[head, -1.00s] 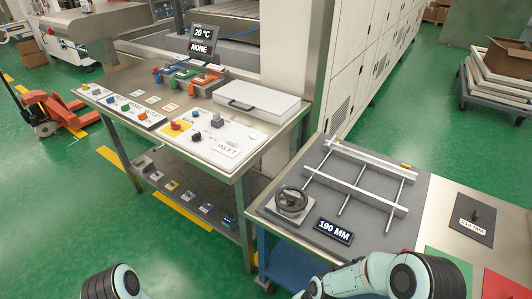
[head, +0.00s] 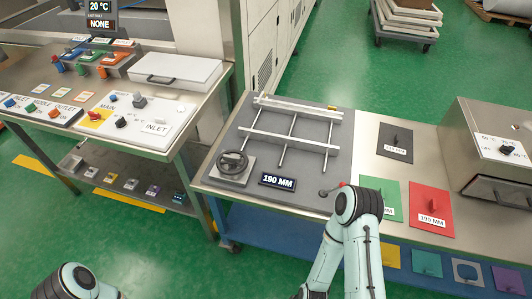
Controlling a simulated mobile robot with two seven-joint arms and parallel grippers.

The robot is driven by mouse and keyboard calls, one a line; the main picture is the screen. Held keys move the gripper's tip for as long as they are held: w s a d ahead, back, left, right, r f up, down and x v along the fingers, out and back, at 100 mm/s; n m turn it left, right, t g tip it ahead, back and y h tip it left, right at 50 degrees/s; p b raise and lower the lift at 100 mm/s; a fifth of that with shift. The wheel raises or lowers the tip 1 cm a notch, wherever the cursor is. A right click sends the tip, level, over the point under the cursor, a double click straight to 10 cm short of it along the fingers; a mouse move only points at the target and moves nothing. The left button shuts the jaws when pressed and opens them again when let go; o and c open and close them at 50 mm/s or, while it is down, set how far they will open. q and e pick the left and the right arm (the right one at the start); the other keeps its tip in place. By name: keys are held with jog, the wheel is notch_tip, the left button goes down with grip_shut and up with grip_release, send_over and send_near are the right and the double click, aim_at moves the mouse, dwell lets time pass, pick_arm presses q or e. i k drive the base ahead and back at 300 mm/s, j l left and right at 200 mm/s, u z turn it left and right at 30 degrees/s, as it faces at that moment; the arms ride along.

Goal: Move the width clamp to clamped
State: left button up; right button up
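The width fixture is a dark grey plate (head: 225,135) with two pale rails (head: 290,141) across thin rods, on the steel table in the middle of the head view. A round black handwheel (head: 233,163) sits at its front left. A display (head: 277,181) beside it reads 190 MM. A small dark lever with a red knob (head: 341,184), which looks like the width clamp, is at the plate's front right corner. My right arm bends just in front of it and may hide part of it. Neither gripper is in view; only arm links show at the bottom edge.
A green plate (head: 378,194), a red plate (head: 430,200) and a dark plate (head: 395,140) lie right of the fixture. A steel box (head: 480,145) stands at far right. The control panel table (head: 160,145) is at left. Green floor (head: 130,250) is free in front.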

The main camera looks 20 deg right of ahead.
aim_at(334, 189)
jog(key=z, duration=1.55)
jog(key=i+l+u, duration=0.3)
jog(key=k+j, duration=0.05)
jog(key=j, duration=0.05)
